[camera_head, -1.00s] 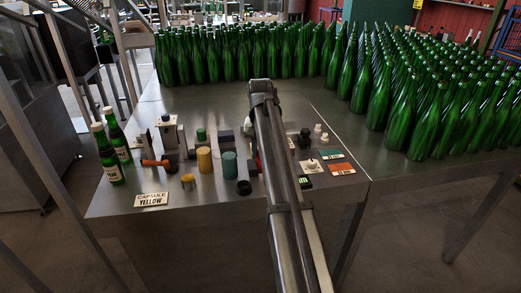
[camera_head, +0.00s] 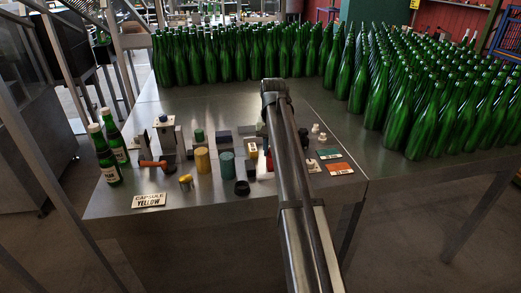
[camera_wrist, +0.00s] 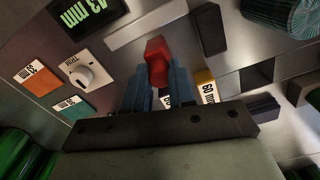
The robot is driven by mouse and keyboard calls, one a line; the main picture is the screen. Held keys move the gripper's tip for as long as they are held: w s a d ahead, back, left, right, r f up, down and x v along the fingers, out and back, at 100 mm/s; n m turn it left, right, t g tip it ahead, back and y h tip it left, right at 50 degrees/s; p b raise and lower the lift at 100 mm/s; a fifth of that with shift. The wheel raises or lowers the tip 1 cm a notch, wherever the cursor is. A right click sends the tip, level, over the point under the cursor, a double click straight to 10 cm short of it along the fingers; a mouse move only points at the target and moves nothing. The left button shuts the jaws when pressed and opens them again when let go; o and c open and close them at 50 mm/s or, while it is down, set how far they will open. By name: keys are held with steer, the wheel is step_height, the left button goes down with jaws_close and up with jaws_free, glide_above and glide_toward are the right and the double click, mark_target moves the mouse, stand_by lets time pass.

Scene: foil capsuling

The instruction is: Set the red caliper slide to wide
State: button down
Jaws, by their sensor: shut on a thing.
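The red caliper slide (camera_wrist: 156,55) is upright between the blue-grey fingers of my gripper (camera_wrist: 158,78) in the wrist view. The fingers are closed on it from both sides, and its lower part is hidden. A pale metal bar (camera_wrist: 146,24) lies just beyond the slide. A dark display (camera_wrist: 85,14) beside it appears to read 43 mm. In the head view a bit of red (camera_head: 269,163) shows at the left edge of my arm, which hides my fingertips and most of the caliper.
A white dial block (camera_wrist: 84,76), an orange card (camera_wrist: 36,77) and a teal card (camera_wrist: 71,107) lie left in the wrist view. A yellow-and-white piece marked 60 mm (camera_wrist: 206,87) is close right of the fingers. Green bottles (camera_head: 420,115) crowd the table's back and right.

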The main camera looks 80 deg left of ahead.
steer(key=w, duration=0.3)
steer(key=shift+w, duration=0.4)
steer(key=c, duration=0.9)
jaws_free()
steer(key=shift+c, duration=0.2)
step_height(320, 180, up, 14)
steer(key=shift+f, duration=0.1)
